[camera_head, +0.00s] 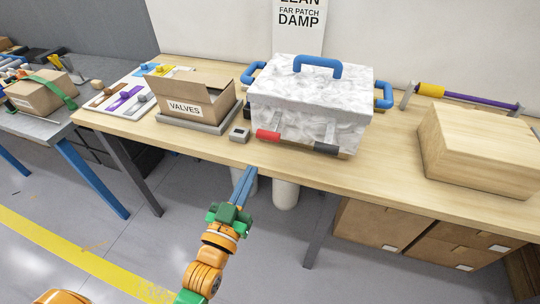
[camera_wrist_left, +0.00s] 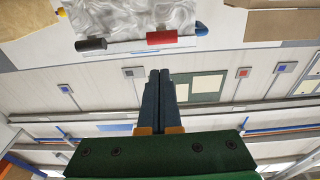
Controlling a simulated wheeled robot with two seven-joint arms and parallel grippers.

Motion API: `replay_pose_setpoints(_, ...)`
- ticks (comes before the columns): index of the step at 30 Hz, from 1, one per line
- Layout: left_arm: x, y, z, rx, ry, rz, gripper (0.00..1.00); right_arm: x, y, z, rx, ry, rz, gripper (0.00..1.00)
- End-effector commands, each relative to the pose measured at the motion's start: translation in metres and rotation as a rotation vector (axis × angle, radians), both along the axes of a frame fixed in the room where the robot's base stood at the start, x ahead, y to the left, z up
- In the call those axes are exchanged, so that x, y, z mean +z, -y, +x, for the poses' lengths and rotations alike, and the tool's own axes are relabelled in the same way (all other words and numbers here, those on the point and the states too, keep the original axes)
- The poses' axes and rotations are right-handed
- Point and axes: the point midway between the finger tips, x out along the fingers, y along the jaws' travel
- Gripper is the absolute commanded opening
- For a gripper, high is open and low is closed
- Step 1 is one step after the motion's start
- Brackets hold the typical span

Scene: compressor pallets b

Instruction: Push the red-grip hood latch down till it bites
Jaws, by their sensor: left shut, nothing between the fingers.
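The hood (camera_head: 310,95) is a white and grey marbled box with a blue top handle, standing on the wooden bench. The red-grip latch (camera_head: 268,136) is at the left of its front lower edge. A dark-grip latch (camera_head: 326,149) is at the right. My left gripper (camera_head: 248,171) is shut and empty, in front of the bench edge, below and left of the red grip, apart from it. In the left wrist view the red grip (camera_wrist_left: 162,38) lies just beyond the shut fingertips (camera_wrist_left: 160,74). I cannot tell whether the latch is engaged. My right gripper is out of view.
An open carton marked VALVES (camera_head: 190,108) stands further left. A wooden box (camera_head: 480,150) and a purple and yellow bar (camera_head: 465,97) are at right. Bench between hood and wooden box is clear.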

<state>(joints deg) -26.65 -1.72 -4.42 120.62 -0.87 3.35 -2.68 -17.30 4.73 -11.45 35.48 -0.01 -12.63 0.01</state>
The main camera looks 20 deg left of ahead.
Motion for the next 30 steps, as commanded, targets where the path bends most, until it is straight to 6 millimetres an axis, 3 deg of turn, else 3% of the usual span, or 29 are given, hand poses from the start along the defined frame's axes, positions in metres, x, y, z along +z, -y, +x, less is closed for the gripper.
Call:
replay_pose_setpoints(4, 0.029, -0.005, -0.004, 0.014, 0.079, -0.004, 0.0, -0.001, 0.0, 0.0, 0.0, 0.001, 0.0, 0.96)
replay_pose_setpoints(16, 0.034, -0.004, 0.001, 0.015, 0.085, -0.004, 0.0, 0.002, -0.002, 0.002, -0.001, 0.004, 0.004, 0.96)
replay_pose_setpoints(30, 0.057, -0.001, 0.095, 0.014, 0.086, -0.004, 0.0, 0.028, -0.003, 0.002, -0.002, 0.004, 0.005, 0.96)
